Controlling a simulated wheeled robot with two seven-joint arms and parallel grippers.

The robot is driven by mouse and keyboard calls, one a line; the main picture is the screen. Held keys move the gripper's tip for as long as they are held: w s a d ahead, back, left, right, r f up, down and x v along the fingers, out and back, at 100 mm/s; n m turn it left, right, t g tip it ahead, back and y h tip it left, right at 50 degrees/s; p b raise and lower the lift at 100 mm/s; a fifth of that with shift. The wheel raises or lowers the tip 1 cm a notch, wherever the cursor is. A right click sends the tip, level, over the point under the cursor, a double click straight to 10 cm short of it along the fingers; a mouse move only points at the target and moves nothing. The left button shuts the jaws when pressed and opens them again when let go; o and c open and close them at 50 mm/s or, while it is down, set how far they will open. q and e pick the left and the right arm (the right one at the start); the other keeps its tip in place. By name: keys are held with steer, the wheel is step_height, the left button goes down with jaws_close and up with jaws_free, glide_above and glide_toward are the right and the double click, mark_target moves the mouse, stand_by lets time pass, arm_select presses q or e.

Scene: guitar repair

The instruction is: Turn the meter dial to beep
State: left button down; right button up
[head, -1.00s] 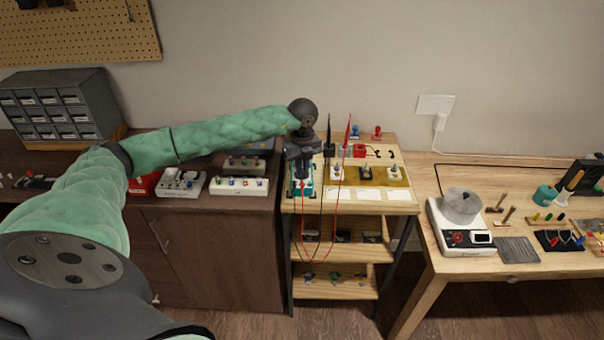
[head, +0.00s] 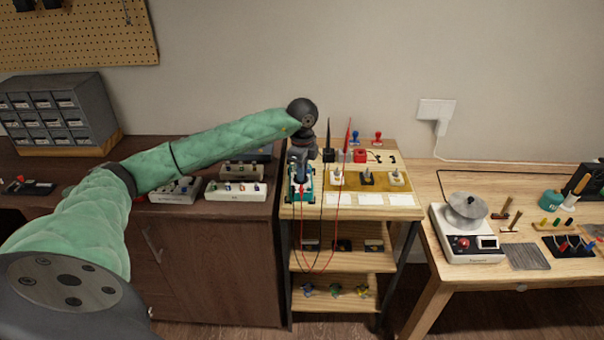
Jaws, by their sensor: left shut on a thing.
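The meter (head: 304,194) is a teal-edged device at the left end of the wooden shelf stand's top. Its dial is hidden under my left gripper (head: 299,180). My left gripper points straight down over the meter, shut at the meter's face, where the dial cannot be seen. A black probe (head: 328,154) and a red probe (head: 347,135) stand upright behind and to the right of the meter. Their black and red leads hang in loops in front of the stand. My right gripper is not in view.
Right of the meter, several switches stand on a brass-coloured plate (head: 350,182), with white cards in front. White pedal boxes (head: 236,191) sit on the dark cabinet at left. A white pot device (head: 466,240) and small tools occupy the right bench.

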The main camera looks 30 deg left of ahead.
arm_select(q)
steer(key=shift+n, duration=0.3)
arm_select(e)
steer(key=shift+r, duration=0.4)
arm_select(q)
steer(key=c, duration=1.5)
jaws_free()
